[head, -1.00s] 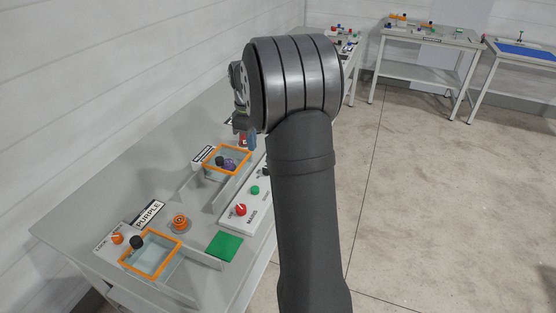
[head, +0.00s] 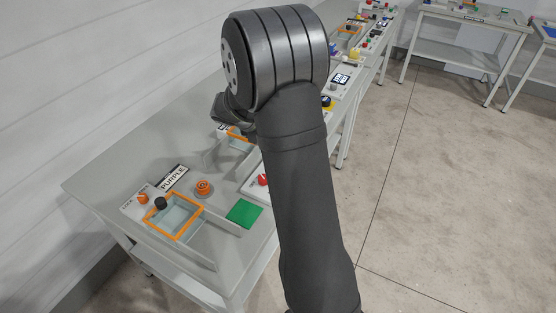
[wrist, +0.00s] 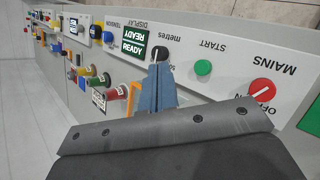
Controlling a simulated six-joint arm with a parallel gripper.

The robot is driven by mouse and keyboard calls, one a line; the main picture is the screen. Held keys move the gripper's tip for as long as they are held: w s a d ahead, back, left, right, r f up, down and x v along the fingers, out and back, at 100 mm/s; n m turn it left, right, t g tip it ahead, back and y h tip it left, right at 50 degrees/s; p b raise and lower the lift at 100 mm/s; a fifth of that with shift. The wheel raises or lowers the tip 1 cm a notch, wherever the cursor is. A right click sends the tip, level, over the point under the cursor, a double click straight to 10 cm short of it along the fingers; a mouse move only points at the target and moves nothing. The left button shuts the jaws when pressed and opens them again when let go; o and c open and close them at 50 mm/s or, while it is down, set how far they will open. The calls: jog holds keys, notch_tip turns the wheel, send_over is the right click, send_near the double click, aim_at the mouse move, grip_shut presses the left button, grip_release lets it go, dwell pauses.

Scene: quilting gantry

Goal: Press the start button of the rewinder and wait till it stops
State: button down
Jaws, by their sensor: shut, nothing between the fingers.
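The rewinder's panel shows upside down in the wrist view. Its green START button (wrist: 203,67) lies right of my gripper (wrist: 159,68), whose blue fingers are shut and empty. The fingertips appear close to the black metres knob (wrist: 160,54); I cannot tell whether they touch it. The green-lit display (wrist: 134,40) reads READY. The red MAINS knob (wrist: 262,89) is at the right, and its dark OFF label is partly covered by my wrist. In the head view, the red knob (head: 263,180) shows beside my arm, which hides the green button and my fingertips.
Coloured thread spools (wrist: 106,93) and other knobs stand left of my gripper in the wrist view. Floor is clear at right.

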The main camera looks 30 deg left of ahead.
jog(key=shift+f, duration=0.1)
jog(key=shift+f, duration=4.35)
jog(key=shift+f, duration=0.4)
jog(key=shift+f, duration=0.5)
jog(key=shift+r, duration=0.95)
jog(key=shift+r, duration=2.5)
